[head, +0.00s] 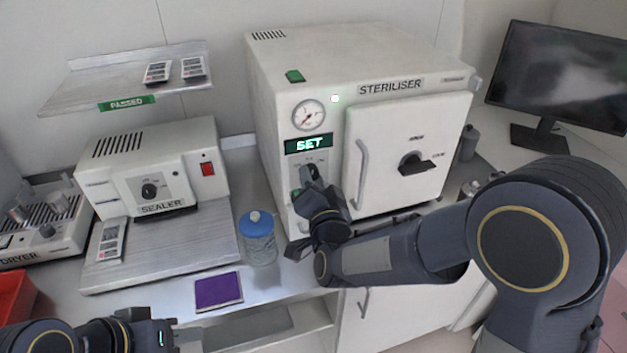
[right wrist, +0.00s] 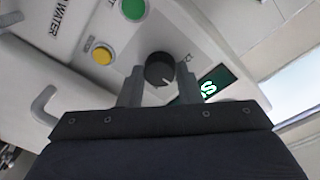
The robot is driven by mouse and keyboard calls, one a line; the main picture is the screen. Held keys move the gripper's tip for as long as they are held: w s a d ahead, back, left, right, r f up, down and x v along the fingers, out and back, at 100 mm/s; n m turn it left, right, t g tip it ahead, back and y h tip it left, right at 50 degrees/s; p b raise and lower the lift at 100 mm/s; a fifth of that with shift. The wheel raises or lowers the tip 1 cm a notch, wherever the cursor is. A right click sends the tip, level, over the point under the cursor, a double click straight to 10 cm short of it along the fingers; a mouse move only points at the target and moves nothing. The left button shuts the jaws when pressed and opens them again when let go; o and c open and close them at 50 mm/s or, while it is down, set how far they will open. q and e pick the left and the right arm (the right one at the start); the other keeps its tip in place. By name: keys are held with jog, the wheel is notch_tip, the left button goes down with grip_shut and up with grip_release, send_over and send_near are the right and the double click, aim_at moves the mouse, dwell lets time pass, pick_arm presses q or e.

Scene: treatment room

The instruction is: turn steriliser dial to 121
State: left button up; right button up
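The steriliser (head: 280,90) is a white box with a door at its right. Its green display (head: 309,144) reads SET. The dark dial (head: 313,169) below the display is partly hidden by my right gripper (head: 306,186). In the right wrist view the black round dial (right wrist: 160,69) has a white pointer mark towards the lower right. The right gripper's two fingers (right wrist: 160,85) stand apart, one on each side of the dial, with a small gap showing on both sides. My left gripper (head: 165,335) is at the bottom left, away from the steriliser; its fingers are unclear.
A green button (right wrist: 133,8) and a yellow button (right wrist: 103,55) sit near the dial. The door handle (head: 360,175) is just right of my right gripper. A blue-lidded jar (head: 259,240) stands left of it. The sealer (head: 150,180) and a purple pad (head: 218,291) are further left.

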jog(key=shift+c, duration=1.4)
jog(key=shift+f+n+t+y+b, duration=0.1)
jog(key=shift+n+t+y+b, duration=0.1)
jog(key=shift+n+b, duration=1.9)
jog(key=shift+f+n+t+y+b, duration=0.15)
jog(key=shift+n+b, duration=0.8)
jog(key=shift+n, duration=2.15)
jog(key=shift+r, duration=0.15)
jog(key=o, duration=1)
